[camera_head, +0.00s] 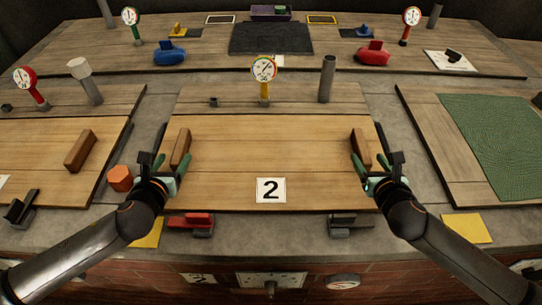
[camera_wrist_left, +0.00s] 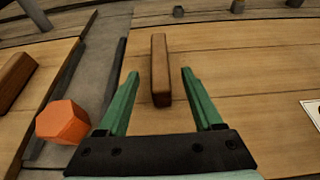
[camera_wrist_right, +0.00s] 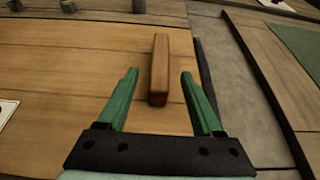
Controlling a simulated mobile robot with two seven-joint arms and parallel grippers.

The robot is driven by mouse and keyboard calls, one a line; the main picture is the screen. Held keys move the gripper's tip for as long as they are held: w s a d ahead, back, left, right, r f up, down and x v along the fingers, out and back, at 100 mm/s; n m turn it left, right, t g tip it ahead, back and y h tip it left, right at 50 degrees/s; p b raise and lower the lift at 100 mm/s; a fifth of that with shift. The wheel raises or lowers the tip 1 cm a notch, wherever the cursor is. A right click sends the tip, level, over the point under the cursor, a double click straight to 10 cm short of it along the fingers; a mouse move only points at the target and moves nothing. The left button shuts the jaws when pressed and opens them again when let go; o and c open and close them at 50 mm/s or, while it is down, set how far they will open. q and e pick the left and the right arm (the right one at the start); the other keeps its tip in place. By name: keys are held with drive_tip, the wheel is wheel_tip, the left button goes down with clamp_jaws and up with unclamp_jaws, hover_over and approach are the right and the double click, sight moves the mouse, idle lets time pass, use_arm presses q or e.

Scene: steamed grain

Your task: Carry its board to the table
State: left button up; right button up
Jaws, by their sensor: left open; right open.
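My left gripper (camera_head: 170,167) is open at the left handle; in the left wrist view the handle (camera_wrist_left: 160,70) lies ahead, between and beyond the green fingers. My right gripper (camera_head: 373,167) is open at the right handle; in the right wrist view the handle (camera_wrist_right: 160,70) lies likewise. Neither gripper is closed on its handle.
A gauge on a yellow stand (camera_head: 264,75) and a grey cylinder (camera_head: 327,78) stand at the board's back. An orange block (camera_head: 120,178) sits left of my left gripper. Other boards flank it, one bearing a green mat (camera_head: 500,140). A farther table (camera_head: 210,58) lies behind.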

sight(177, 151)
use_arm(q)
drive_tip(key=shift+x, duration=3.45)
use_arm(e)
drive_tip(key=shift+x, duration=3.45)
use_arm(q)
drive_tip(key=shift+c, duration=0.2)
use_arm(e)
drive_tip(key=shift+c, duration=0.2)
use_arm(q)
clamp_jaws()
use_arm(e)
clamp_jaws()
use_arm(q)
drive_tip(key=shift+r, duration=0.25)
use_arm(e)
drive_tip(key=shift+r, duration=0.25)
